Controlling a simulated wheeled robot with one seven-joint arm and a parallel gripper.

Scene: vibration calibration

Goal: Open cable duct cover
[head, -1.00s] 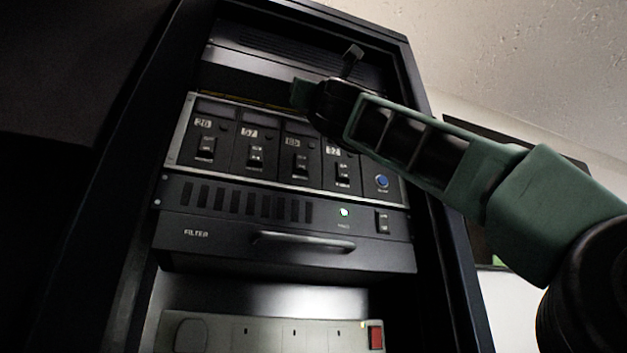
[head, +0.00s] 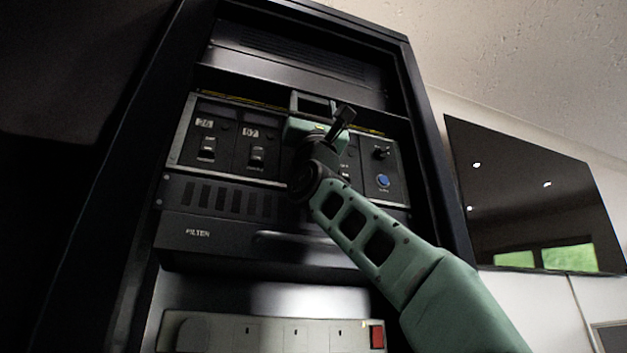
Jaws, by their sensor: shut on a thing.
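A dark, smooth panel strip (head: 250,63), which looks like the cable duct cover, crosses the upper cabinet. A dark recess with a thin yellow line (head: 232,97) lies below it, along the top of the switch module row (head: 228,135). My green gripper (head: 313,104) is at the middle of this recess, just above the modules. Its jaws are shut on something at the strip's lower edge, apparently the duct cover. The exact contact is small and dark. My wrist and arm hide the middle modules.
Below the modules sits the filter unit (head: 196,233) with a protruding handle, partly behind my arm. A pale socket strip (head: 270,328) with a red switch is lower. The cabinet's side frame (head: 432,170) stands close right. A dark wall screen (head: 535,200) hangs farther right.

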